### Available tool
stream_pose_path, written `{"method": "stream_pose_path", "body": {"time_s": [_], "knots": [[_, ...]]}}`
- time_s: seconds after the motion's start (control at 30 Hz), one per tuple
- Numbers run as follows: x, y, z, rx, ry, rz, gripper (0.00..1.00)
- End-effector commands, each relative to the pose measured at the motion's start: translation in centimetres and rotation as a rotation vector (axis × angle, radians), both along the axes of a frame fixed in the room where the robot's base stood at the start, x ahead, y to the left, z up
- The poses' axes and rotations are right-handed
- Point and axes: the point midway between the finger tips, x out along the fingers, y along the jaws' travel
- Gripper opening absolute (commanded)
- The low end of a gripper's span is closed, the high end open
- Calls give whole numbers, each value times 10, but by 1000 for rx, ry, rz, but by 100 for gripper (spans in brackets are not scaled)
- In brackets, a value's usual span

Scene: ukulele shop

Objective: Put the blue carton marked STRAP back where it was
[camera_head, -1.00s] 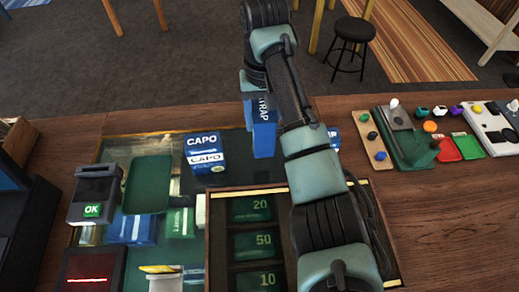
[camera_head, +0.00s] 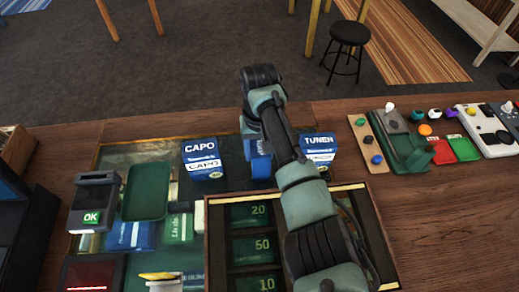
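The blue STRAP carton (camera_head: 260,166) is largely hidden behind my arm, between two other cartons on the dark green mat. Only part of its blue side shows; its lettering is covered. The blue and white CAPO carton (camera_head: 202,160) stands to its left, and the blue and white TUNER carton (camera_head: 318,148) to its right. My gripper (camera_head: 249,128) is over the STRAP carton, mostly hidden behind my own arm. Its fingers do not show, so I cannot tell whether it holds the carton, or whether the carton rests on the mat.
A cash drawer (camera_head: 252,245) with marked compartments is in front. At left are a green tray (camera_head: 147,190) and a card terminal (camera_head: 95,205) showing OK. A wooden strip with knobs (camera_head: 368,145) and small colourful items are at right. Wooden counter at far right front is bare.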

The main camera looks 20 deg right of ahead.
Motion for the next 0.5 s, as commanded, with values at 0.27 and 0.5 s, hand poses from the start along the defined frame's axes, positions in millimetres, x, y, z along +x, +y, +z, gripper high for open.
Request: {"method": "stream_pose_path", "body": {"time_s": [0.27, 0.5], "knots": [[0, 0, -2, -1, 0, 0, 67], [0, 0, -2, -1, 0, 0, 86]]}}
